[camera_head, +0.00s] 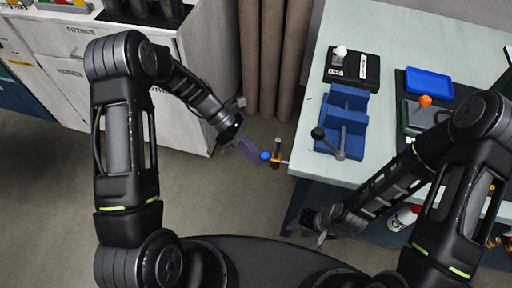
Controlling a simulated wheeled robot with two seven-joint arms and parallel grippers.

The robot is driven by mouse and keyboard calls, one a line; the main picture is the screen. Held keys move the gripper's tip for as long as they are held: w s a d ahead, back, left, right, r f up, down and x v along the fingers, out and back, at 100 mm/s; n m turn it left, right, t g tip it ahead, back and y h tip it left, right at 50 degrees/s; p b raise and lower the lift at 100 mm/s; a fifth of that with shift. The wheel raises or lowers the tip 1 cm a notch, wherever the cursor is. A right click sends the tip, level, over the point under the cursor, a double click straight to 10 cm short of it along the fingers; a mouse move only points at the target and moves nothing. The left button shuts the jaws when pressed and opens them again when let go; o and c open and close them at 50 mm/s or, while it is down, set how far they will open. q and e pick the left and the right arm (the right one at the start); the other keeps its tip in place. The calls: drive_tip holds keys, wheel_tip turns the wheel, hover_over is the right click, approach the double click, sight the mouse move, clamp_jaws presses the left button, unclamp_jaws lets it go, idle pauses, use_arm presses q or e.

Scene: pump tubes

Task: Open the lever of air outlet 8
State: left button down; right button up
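No number 8 label is readable, so I cannot tell for certain which part is air outlet 8. A small brass-orange fitting (277,157) with a blue round knob (266,156) sticks out at the left edge of the table; it may be an outlet with its lever. My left gripper (252,150) is just to the left of the knob, with a purplish see-through part reaching towards it. I cannot tell whether they touch. My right gripper (318,226) hangs low in front of the table, away from the fitting. Both are too small to read their opening.
The pale green table (392,38) carries a blue vise (343,120) with a dark-knobbed lever, a black box (352,68) and a blue tray (429,83). A white cabinet (185,95) stands at the left. Brown curtains (275,60) hang between them.

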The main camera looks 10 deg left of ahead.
use_arm(q)
drive_tip(key=shift+w+d+r, duration=0.1)
drive_tip(key=shift+w+r, duration=0.15)
drive_tip(key=shift+w, duration=0.45)
drive_tip(key=shift+w+r, duration=0.25)
drive_tip(key=shift+w, duration=0.4)
use_arm(e)
drive_tip(key=shift+w+r, duration=0.45)
drive_tip(key=shift+w, duration=0.05)
use_arm(q)
drive_tip(key=shift+w+r, duration=0.1)
drive_tip(key=shift+w, duration=0.1)
